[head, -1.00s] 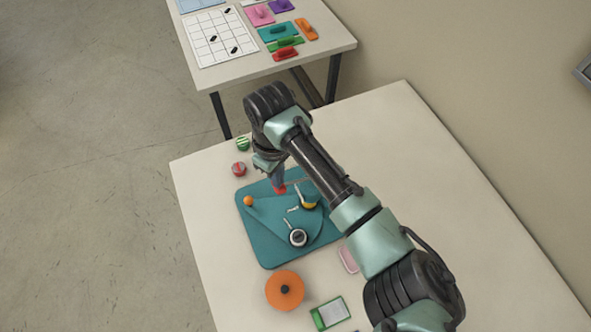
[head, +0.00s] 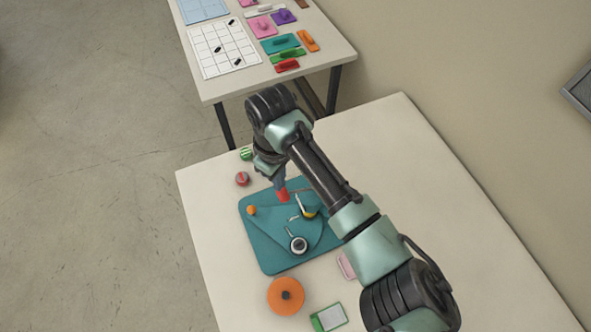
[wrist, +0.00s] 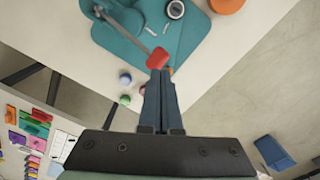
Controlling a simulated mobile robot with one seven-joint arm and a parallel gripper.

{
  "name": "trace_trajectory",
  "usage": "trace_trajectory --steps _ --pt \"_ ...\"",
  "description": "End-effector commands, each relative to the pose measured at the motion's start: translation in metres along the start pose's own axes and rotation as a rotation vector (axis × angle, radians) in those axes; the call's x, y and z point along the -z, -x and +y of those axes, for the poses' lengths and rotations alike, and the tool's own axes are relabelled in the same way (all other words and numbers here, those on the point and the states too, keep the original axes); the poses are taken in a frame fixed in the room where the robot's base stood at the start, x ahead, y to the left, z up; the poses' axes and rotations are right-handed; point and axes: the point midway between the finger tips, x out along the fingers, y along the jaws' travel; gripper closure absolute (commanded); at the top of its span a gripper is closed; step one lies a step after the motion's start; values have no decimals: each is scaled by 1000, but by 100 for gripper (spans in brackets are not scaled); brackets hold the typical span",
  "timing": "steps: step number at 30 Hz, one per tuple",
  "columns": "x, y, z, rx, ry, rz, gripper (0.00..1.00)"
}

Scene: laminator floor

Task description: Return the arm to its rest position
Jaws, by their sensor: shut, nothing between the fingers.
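My gripper (head: 280,184) hangs over the upper part of a teal mat (head: 262,250) on the near table. In the wrist view my gripper (wrist: 159,76) has its two dark fingers together with nothing between them. A red piece (head: 283,195) shows just beyond the fingertips; in the wrist view the red piece (wrist: 158,58) sits at the end of a thin grey rod. I cannot tell the exact gap between it and the fingertips. My arm reaches out over the table from the lower right, bent at the elbow, and covers part of the mat's right side.
The mat carries an orange ball (head: 251,210), a round silver-black item (head: 298,245) and a yellow-black item (head: 307,211). An orange disc (head: 286,296), a green-framed item (head: 328,317) and a red ball (head: 242,179) lie nearby. A second table (head: 226,86) stands beyond; a wall is right.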

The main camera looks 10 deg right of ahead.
Motion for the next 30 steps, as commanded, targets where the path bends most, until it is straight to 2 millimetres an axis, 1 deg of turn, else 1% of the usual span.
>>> trace_trajectory --steps 9,11,14,15,17,18,20,21,22,23,24,26,27,29,30 --pt "0 0 0 0 0 0 100" --pt "16 5 -1 -21 8 49 100" --pt "59 28 -2 -85 17 200 100" --pt "82 44 -3 -119 20 284 100" --pt "114 74 -4 -175 17 428 100" --pt "134 98 -5 -213 13 530 100" --pt "159 137 -7 -267 0 684 100" --pt "172 166 -8 -304 -11 788 100" --pt "179 188 -9 -332 -22 867 100" --pt "184 210 -10 -359 -35 946 100" --pt "187 240 -12 -396 -52 1050 100" --pt "185 286 -14 -451 -85 1208 100" --pt "179 316 -15 -489 -110 1312 100" --pt "162 359 -18 -548 -148 1465 100" --pt "147 386 -19 -588 -177 1562 100"
